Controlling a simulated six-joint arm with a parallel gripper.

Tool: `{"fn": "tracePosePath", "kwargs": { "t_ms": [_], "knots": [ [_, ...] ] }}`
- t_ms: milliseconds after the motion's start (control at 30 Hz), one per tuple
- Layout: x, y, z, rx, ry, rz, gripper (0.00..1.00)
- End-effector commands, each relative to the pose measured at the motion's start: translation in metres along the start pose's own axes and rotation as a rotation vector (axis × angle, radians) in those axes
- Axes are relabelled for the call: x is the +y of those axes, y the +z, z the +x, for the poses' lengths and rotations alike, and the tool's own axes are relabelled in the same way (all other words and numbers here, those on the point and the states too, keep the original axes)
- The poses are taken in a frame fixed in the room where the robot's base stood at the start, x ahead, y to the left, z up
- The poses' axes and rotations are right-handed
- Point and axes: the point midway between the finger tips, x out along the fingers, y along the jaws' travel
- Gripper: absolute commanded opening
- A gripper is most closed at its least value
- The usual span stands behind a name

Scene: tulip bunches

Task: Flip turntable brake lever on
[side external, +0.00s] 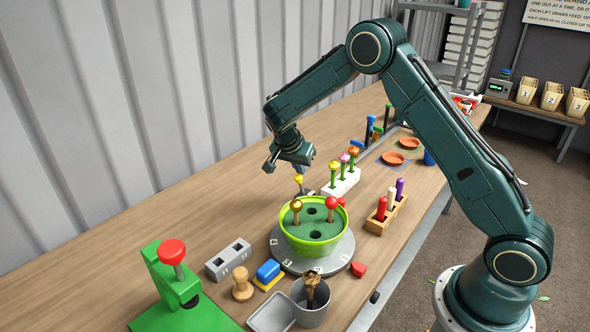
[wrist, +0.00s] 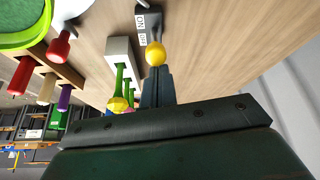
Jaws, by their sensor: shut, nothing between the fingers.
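The brake lever has a yellow knob (side external: 298,179) and stands at the back edge of the grey turntable (side external: 338,259). The turntable carries a lime-green bowl (side external: 288,244). In the wrist view, the lever's yellow knob (wrist: 155,53) is just beyond my fingertips, with a dark base and a white ON/OFF label (wrist: 141,30) beside it. I cannot tell for sure which setting the lever is at. My gripper (wrist: 157,72) is shut and empty, right by the knob; whether it touches is unclear. In the side view, my gripper (side external: 298,168) is above the lever.
A white block holding flower-like pegs (side external: 341,183) stands close to the lever's right. A wooden rack of coloured pegs (side external: 387,215) is farther right. A grey block (side external: 228,259), green press (side external: 172,285) and metal cup (side external: 310,304) are in front. The table left of the lever is clear.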

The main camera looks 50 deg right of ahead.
Motion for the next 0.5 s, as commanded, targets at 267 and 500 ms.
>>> {"fn": "tracePosePath", "kwargs": {
  "t_ms": [267,500],
  "knots": [
    [-0.0015,0.0074,-0.001,-0.011,-0.001,-0.013,0.0],
    [-0.0014,0.0083,-0.001,-0.013,0.0,-0.016,0.0]
  ]
}}
